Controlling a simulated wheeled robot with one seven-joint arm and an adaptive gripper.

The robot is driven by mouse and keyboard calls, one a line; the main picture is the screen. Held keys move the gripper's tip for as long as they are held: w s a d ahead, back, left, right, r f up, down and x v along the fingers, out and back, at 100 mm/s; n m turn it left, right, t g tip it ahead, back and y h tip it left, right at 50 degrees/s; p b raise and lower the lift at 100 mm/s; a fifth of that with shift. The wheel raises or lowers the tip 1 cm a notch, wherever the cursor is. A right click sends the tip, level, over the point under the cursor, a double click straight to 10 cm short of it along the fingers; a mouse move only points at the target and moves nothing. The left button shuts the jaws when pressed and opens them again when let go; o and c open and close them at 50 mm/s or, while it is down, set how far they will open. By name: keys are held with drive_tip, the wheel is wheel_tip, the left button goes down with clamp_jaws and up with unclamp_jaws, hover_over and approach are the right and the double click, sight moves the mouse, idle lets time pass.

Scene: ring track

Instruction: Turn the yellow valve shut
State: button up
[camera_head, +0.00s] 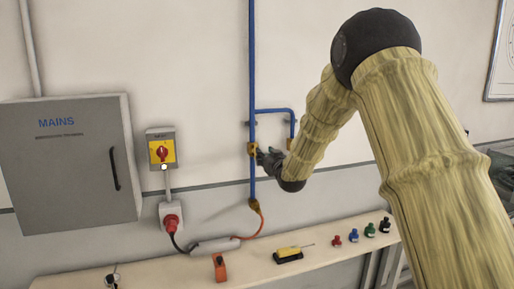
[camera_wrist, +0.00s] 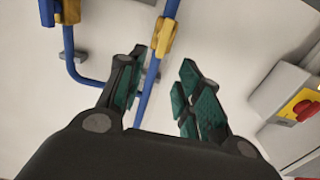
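The yellow valve (camera_head: 252,149) sits on the vertical blue pipe (camera_head: 252,60), left of the branch pipe. In the wrist view the yellow valve (camera_wrist: 165,38) lies just beyond the fingertips, and its yellow part runs roughly along the pipe. My gripper (camera_head: 263,157) is close to the valve, at its right side in the head view. In the wrist view my gripper (camera_wrist: 158,75) is open, with a clear gap between its dark green finger pads. I see no contact with the valve.
A second yellow fitting (camera_head: 290,144) is on the branch pipe. A yellow-and-red switch (camera_head: 162,152) and a grey MAINS cabinet (camera_head: 70,160) are to the left. Below, a shelf (camera_head: 330,254) holds a yellow tool (camera_head: 290,254), an orange item (camera_head: 219,267) and several small coloured pieces.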

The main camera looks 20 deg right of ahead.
drive_tip(key=w+p, duration=0.4)
drive_tip(key=w, duration=0.5)
drive_tip(key=shift+w+a, duration=0.2)
drive_tip(key=shift+w, duration=0.2)
drive_tip(key=shift+f, duration=0.1)
drive_tip(key=shift+c, duration=0.2)
clamp_jaws()
